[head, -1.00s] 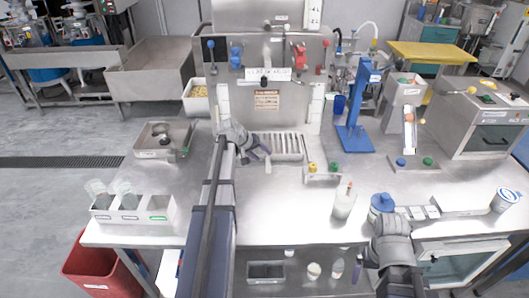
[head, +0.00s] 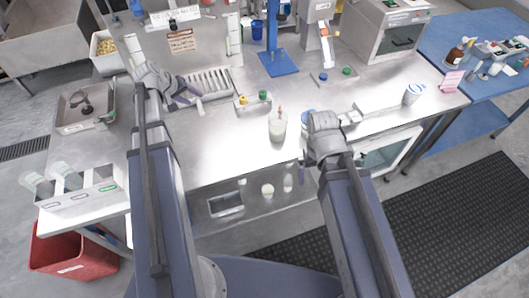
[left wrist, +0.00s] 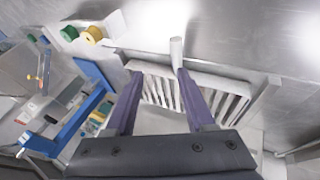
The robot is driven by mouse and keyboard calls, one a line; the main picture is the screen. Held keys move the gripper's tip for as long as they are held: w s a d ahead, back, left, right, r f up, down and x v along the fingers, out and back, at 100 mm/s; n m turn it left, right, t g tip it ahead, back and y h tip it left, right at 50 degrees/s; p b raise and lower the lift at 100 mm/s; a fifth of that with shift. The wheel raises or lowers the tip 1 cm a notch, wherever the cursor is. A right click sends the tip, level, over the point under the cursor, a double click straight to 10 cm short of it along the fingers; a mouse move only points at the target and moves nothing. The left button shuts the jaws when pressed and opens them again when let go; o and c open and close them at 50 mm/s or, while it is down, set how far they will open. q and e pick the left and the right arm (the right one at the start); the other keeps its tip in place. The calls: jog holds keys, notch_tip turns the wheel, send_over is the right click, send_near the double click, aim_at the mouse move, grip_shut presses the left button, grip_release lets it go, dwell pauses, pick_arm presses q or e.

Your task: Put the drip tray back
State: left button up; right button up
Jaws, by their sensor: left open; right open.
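The drip tray (head: 212,84), a silver tray with slats, lies at the foot of the grinder's upright panel (head: 182,45) in the head view. I cannot tell whether it is fully seated. In the left wrist view the tray (left wrist: 215,72) shows its slats and a pale upright handle (left wrist: 176,52) at its front edge. My left gripper (head: 187,97) is open at the tray's front left. In the left wrist view its fingers (left wrist: 158,85) spread over the slats, the handle near the right finger. My right gripper (head: 304,155) is open at the counter's front edge, fingertips partly hidden.
A small block with yellow and green knobs (head: 252,101) sits right of the tray. A blue stand (head: 277,62) is behind. A steel pan (head: 86,106) and white bins (head: 80,184) are left. Bare counter lies in front of the tray.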

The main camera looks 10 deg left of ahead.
pick_arm(q)
jog(key=s+d+f+m+g, duration=0.2)
jog(key=s+d+m, duration=0.1)
jog(key=d, duration=1)
jog(key=s+d+f+m+g+y, duration=0.1)
jog(key=s+d+m+g+y, duration=0.2)
jog(key=s+d, duration=1.4)
jog(key=d+m+g, duration=0.1)
jog(key=d+m, duration=0.3)
jog(key=shift+s+d+f+g+y, duration=0.2)
jog(key=shift+s+g+y, duration=0.1)
jog(key=shift+y, duration=0.1)
jog(key=shift+w, duration=0.1)
